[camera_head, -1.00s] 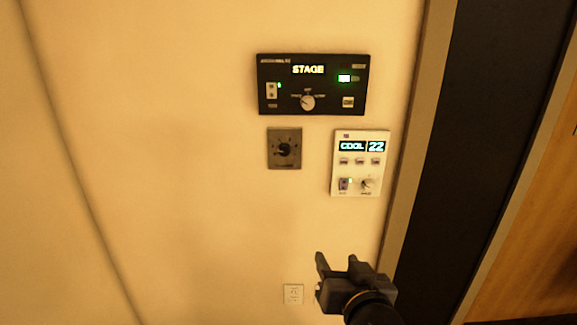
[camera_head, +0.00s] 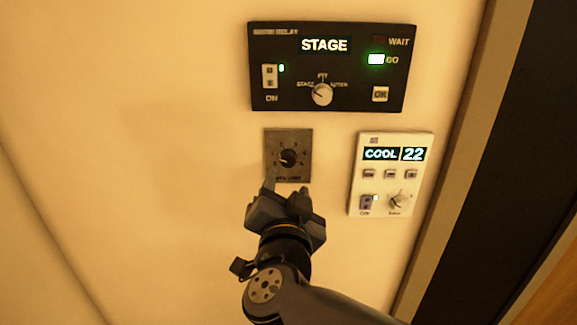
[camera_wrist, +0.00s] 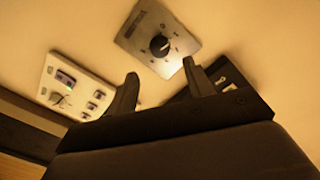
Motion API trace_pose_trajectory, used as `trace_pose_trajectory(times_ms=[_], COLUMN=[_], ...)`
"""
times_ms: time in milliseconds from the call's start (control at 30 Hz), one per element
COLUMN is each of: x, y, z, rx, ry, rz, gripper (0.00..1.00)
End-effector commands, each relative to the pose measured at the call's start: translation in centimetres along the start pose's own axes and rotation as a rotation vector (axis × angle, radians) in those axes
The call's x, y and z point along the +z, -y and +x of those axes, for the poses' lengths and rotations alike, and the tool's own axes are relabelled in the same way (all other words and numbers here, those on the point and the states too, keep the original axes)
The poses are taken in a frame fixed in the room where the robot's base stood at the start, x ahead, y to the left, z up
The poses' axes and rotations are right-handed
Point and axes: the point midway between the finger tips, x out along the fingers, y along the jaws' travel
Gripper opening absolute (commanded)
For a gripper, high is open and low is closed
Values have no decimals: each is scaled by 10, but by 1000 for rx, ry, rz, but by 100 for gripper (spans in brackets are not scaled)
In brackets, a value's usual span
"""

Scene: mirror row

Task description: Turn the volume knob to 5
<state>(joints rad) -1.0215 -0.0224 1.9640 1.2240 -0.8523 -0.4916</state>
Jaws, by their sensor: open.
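The volume knob (camera_head: 288,158) is a small black dial on a square grey wall plate (camera_head: 273,140) with marks around it. It also shows in the wrist view (camera_wrist: 159,46), on its grey plate (camera_wrist: 183,38). The marks are too small to read, so I cannot tell its setting. My gripper (camera_head: 285,188) is open and empty, just below the plate in the head view. In the wrist view the two fingers (camera_wrist: 160,84) stand apart, with the knob beyond and between their tips, not touched.
Above the plate is a black panel (camera_head: 300,100) reading STAGE, with its own knob (camera_head: 321,95). To the right is a white panel (camera_head: 362,185) reading COOL 22. A dark door-like strip (camera_head: 500,200) runs at the far right. The wall on the left is bare.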

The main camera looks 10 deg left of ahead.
Motion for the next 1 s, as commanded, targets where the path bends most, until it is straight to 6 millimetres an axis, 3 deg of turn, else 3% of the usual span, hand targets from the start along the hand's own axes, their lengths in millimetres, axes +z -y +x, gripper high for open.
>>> trace_pose_trajectory(times_ms=[200, 400, 800, 1000], x=[1, 0, 0, 0], y=[-2, -1, 0, 0], z=[43, 68, 76, 76], rx=[3, 1, -1, -1], ry=[-2, 0, 1, 1], rz=[-1, -1, 0, 0], gripper=[49, 49, 49, 33])
